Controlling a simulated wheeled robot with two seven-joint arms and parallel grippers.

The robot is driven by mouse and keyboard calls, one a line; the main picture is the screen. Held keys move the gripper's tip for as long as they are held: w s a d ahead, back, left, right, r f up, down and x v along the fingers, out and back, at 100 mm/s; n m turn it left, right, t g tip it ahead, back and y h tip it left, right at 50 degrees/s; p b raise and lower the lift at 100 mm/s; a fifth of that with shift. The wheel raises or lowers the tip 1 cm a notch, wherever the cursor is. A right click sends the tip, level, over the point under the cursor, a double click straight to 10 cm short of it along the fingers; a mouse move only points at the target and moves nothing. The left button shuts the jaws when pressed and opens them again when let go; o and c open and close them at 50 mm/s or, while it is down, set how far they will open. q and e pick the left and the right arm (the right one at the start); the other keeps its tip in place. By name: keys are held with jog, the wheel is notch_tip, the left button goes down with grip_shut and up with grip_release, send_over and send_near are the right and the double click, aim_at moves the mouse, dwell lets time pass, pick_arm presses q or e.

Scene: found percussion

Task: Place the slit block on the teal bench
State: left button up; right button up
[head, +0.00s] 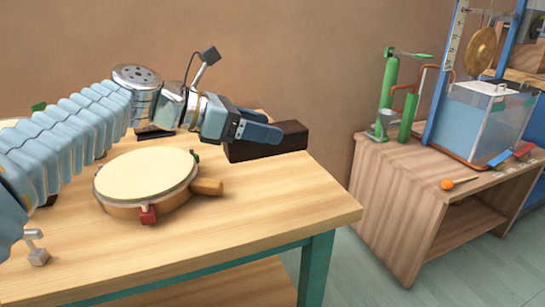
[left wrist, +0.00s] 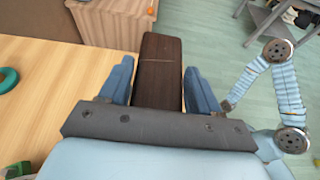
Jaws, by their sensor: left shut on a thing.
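The slit block is a long dark brown wooden block (head: 268,143). My left gripper (head: 258,132) is shut on it at the far right of the bench top in the head view. In the left wrist view the block (left wrist: 160,75) lies lengthwise between the two blue fingers of the left gripper (left wrist: 160,88). The teal bench (head: 290,215) has a pale wooden top and teal legs. The block appears at the bench's far right edge; I cannot tell whether it touches the top. My right gripper is not seen.
A round cream drum (head: 147,182) with a wooden handle sits on the bench in front of my left arm. A small metal clamp (head: 37,250) is at the near left. A separate wooden stand (head: 400,190) at right holds green cylinders and a clear tank (head: 483,120).

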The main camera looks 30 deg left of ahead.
pick_arm(q)
jog(key=w+a+f, duration=0.1)
jog(key=w+f, duration=0.1)
jog(key=w, duration=0.1)
jog(key=w+a+f, duration=0.2)
jog(key=w+f, duration=0.1)
jog(key=w+a+f+b, duration=0.1)
jog(key=w+a+f, duration=0.1)
jog(key=w+f, duration=0.1)
jog(key=shift+w+a, duration=0.1)
jog(key=shift+w, duration=0.35)
jog(key=shift+w+f, duration=0.1)
jog(key=shift+f, duration=0.15)
jog(key=shift+w+a+f+b, duration=0.1)
jog(key=shift+w+f+b, duration=0.1)
jog(key=shift+f, duration=0.7)
jog(key=shift+w+a+f+b, duration=0.1)
jog(key=shift+f+b, duration=0.1)
jog(key=shift+f, duration=0.7)
jog(key=shift+f, duration=0.15)
jog(key=o, duration=1.2)
